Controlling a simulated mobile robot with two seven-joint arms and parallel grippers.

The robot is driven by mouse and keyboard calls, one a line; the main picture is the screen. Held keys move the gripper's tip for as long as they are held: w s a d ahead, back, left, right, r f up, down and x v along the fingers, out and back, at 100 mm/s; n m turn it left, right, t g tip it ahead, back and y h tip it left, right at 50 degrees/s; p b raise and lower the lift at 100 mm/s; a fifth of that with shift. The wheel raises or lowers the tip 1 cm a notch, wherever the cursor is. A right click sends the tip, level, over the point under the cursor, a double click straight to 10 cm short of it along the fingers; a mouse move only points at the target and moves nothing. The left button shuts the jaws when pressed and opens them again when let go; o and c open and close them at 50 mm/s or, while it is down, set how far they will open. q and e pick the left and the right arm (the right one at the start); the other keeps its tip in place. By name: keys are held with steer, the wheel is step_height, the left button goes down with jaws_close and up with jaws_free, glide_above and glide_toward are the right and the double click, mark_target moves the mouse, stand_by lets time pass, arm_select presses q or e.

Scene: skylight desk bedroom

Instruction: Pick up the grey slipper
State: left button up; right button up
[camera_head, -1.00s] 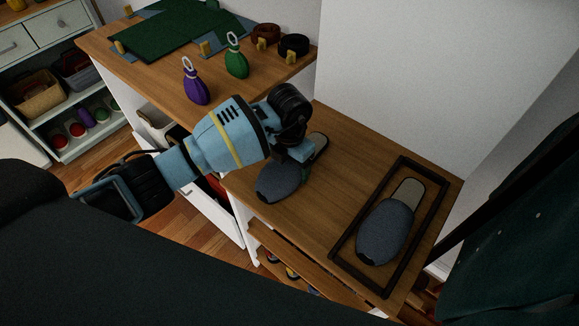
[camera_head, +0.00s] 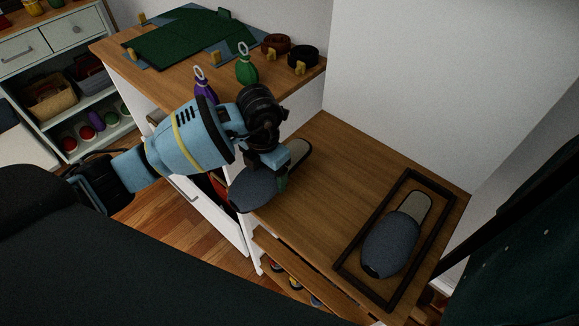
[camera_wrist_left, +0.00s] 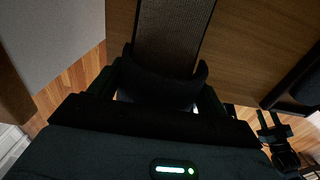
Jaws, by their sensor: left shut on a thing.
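The grey slipper (camera_head: 254,190) has a dark grey toe cover and a pale insole (camera_head: 299,152). It is at the left end of the wooden table top (camera_head: 320,190), its toe reaching over the left edge. My left gripper (camera_head: 268,163) is shut on it from above, near the middle. I cannot tell surely how far it is off the wood. In the left wrist view the slipper's insole (camera_wrist_left: 170,35) points away between the dark fingers. A second grey slipper (camera_head: 391,246) lies inside a dark rectangular frame (camera_head: 341,262) on the right.
A higher desk behind carries a purple bottle (camera_head: 205,88), a green bottle (camera_head: 246,68), dark rings (camera_head: 303,59) and a green mat (camera_head: 175,45). A white wall (camera_head: 420,90) bounds the table's back. The wood between the slippers is clear.

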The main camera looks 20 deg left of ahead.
mark_target(234, 188)
arm_select(q)
steer(key=s+a, duration=0.5)
steer(key=a, duration=0.1)
steer(key=shift+s+a+r, duration=0.15)
steer(key=shift+s+r, duration=0.2)
steer(key=shift+r, duration=0.05)
arm_select(e)
steer(key=shift+f, duration=0.3)
arm_select(q)
steer(key=shift+r, duration=0.1)
arm_select(e)
steer(key=shift+r, duration=0.1)
